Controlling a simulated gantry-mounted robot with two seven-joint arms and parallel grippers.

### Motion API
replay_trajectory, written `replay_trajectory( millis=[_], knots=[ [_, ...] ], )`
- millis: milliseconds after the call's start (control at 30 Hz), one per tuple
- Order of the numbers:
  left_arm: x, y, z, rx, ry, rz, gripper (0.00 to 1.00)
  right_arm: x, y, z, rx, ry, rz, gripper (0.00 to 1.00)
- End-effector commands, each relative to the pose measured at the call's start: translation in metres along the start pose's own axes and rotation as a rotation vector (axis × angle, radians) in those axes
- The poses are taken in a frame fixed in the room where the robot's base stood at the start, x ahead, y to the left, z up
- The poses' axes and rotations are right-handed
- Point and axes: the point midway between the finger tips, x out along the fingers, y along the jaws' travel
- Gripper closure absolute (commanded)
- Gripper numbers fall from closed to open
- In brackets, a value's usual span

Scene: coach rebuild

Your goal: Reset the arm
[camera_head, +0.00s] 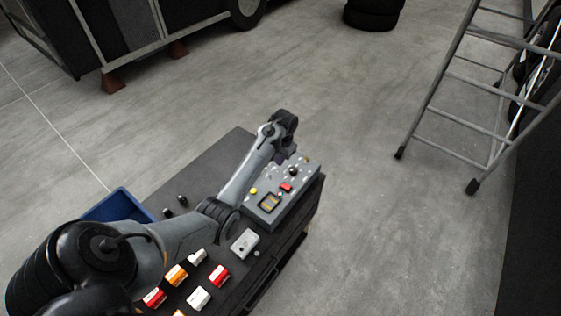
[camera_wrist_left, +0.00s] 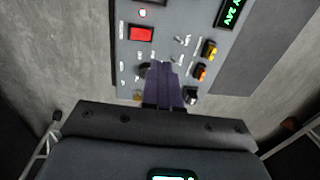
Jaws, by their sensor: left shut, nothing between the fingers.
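My left arm reaches over the dark workbench (camera_head: 205,165) from the lower left. My left gripper (camera_head: 283,156) is above the far edge of a grey control panel (camera_head: 258,217). In the left wrist view the gripper's dark purple fingers (camera_wrist_left: 164,70) are shut together with nothing between them, in front of the panel (camera_wrist_left: 165,12). The panel has a red switch (camera_wrist_left: 140,34), small toggles, yellow (camera_wrist_left: 209,50) and orange (camera_wrist_left: 199,72) buttons and a lit green display (camera_wrist_left: 230,12). I cannot tell whether the fingertips touch the panel. My right gripper is not seen.
Several red, white and orange blocks, including a red one (camera_head: 219,275), and a grey switch box (camera_head: 244,243) are on the bench's near part. A blue bin (camera_head: 118,207) is on the left. A ladder (camera_head: 430,105) stands on the right. The floor between is clear.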

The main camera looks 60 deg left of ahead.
Motion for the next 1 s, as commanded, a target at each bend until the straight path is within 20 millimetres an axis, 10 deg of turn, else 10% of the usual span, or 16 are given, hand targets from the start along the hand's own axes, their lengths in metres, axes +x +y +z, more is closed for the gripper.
replay_trajectory(
  millis=[533, 800, 1000],
  knots=[
    [0.033, -0.004, 0.031, 0.01, -0.071, -0.021, 1.0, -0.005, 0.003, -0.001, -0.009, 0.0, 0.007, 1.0],
    [0.114, 0.01, 0.158, 0.149, -0.255, -0.135, 1.0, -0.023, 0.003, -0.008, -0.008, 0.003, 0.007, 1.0],
    [0.118, 0.061, 0.258, 0.329, -0.232, -0.184, 1.0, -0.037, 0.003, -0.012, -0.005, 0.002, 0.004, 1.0]
  ],
)
